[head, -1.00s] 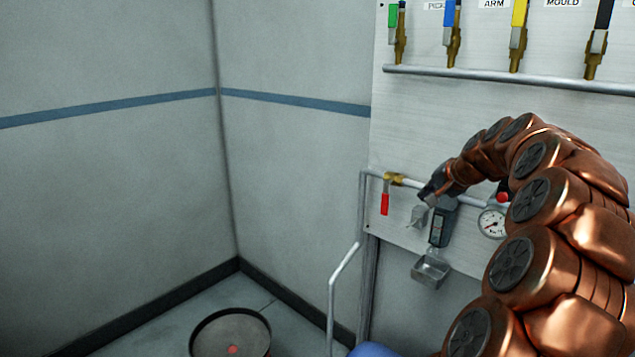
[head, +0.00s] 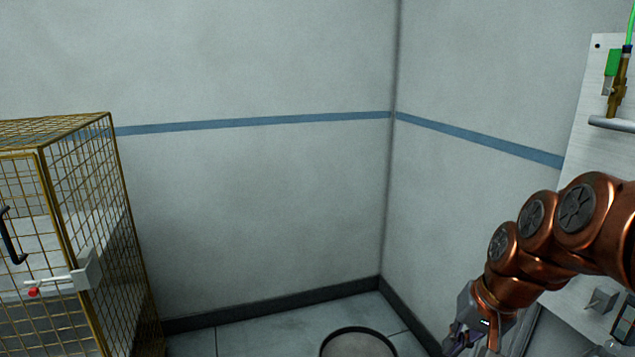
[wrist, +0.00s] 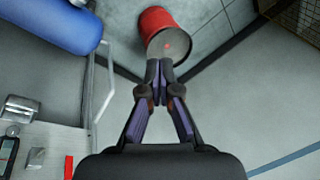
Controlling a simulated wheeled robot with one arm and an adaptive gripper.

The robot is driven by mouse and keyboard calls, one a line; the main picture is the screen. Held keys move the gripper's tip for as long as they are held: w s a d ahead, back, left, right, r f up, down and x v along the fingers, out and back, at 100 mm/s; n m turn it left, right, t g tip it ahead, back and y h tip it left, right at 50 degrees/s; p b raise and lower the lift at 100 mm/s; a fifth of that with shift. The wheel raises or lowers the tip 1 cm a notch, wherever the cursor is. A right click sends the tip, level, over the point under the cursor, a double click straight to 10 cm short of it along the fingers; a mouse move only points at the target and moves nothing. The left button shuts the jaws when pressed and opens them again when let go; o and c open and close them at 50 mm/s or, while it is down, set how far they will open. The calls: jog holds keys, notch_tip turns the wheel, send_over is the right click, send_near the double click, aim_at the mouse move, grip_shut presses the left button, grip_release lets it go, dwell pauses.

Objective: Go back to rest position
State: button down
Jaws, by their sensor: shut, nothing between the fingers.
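My gripper (head: 468,340) hangs at the end of my copper arm at the lower right of the head view, pointing down, with its tips near the bottom edge. In the wrist view my gripper (wrist: 160,62) has its two fingertips together and holds nothing. Past the tips a red drum (wrist: 160,22) with a grey top stands on the floor. The drum's round top (head: 358,345) also shows at the bottom of the head view.
A yellow mesh cage (head: 75,200) with a latch stands at the left. A valve panel (head: 590,130) is at the right edge. The wrist view shows a blue cylinder (wrist: 50,22), a metal rail (wrist: 105,85) and a red handle (wrist: 69,167). Open floor (head: 250,340) lies between cage and drum.

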jog(key=s+a+f+n+g+h+p, duration=0.1)
jog(key=s+a+f+n+g, duration=0.1)
jog(key=s, duration=0.8)
jog(key=s+a+f+n+g+h+p, duration=0.1)
jog(key=s+a, duration=0.3)
jog(key=s, duration=0.6)
jog(key=shift+s+f+n+g+p, duration=0.45)
jog(key=shift+f+n+g, duration=0.25)
jog(key=shift+g, duration=0.1)
